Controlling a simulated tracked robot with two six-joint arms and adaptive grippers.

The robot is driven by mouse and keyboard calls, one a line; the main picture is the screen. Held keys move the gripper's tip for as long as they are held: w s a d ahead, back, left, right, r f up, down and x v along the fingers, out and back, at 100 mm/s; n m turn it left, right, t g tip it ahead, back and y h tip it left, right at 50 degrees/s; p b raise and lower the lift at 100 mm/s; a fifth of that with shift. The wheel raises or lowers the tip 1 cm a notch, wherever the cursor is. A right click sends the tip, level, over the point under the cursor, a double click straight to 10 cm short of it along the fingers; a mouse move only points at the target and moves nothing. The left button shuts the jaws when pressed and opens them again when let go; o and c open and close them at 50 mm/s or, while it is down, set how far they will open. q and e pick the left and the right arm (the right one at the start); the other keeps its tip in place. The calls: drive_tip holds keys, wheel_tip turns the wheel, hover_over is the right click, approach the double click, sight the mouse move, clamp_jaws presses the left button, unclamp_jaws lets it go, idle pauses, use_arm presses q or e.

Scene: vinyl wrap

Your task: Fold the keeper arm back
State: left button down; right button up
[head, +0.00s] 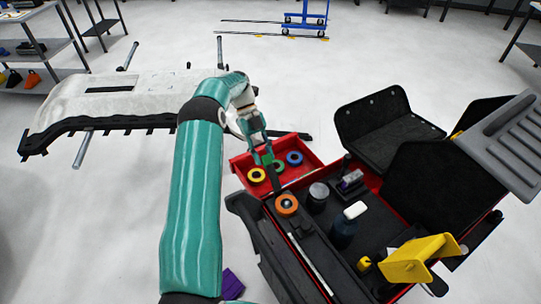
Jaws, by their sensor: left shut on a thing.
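My left gripper (265,155) reaches over the red tray (240,168) at the back-left of the toolbox and is shut. A narrow dark bar (276,182), which looks like the keeper arm, runs from its fingertips down to the toolbox's near rim. It stands steeply among the tape rolls; the fingers hide its upper end. In the tray lie a yellow roll (257,175), a blue roll (294,158) and a green roll (279,167), partly hidden behind the bar. My right gripper is out of view.
The open black toolbox (300,262) holds an orange roll (287,204), a grey cylinder (318,192), a dark bottle (343,230) and a yellow tool (412,262). Its raised lids (385,115) stand at the right. A white bumper panel (110,95) rests on stands at the left.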

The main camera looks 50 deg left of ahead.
use_arm(q)
drive_tip(key=shift+f, duration=0.35)
drive_tip(key=c, duration=1.2)
unclamp_jaws()
drive_tip(key=shift+a, duration=0.1)
drive_tip(key=o, duration=0.4)
drive_tip(key=shift+w+a+f, duration=0.1)
drive_tip(key=shift+w+a, duration=0.05)
wheel_tip(320, 180, up, 10)
